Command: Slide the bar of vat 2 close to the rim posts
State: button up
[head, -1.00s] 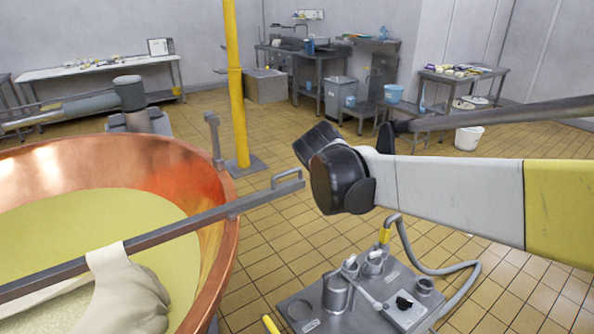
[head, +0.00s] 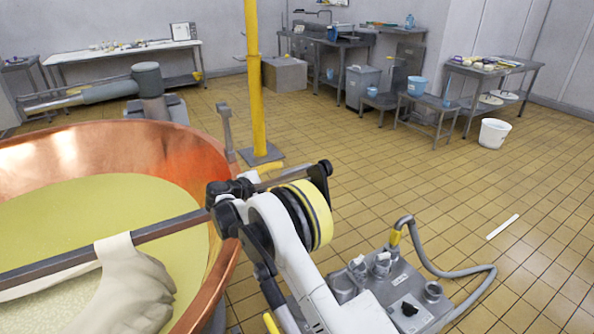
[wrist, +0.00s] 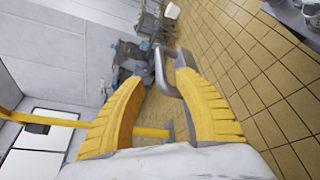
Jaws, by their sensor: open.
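One copper vat (head: 180,155) fills the left of the head view and holds pale yellow liquid. A grey bar (head: 165,228) lies across it, with white cloth (head: 125,270) hung over it.
A yellow pole (head: 254,90) stands on the floor behind the vat. A grey control unit (head: 385,290) with a hose is at the lower right. Tables, bins and a white bucket (head: 494,133) are along the back.

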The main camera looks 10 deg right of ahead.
aim_at(293, 171)
jog(key=b+x, duration=0.2)
jog(key=x, duration=0.6)
jog(key=shift+f, duration=0.15)
jog(key=shift+w+d+b, duration=0.4)
jog(key=shift+d, duration=0.1)
grip_shut()
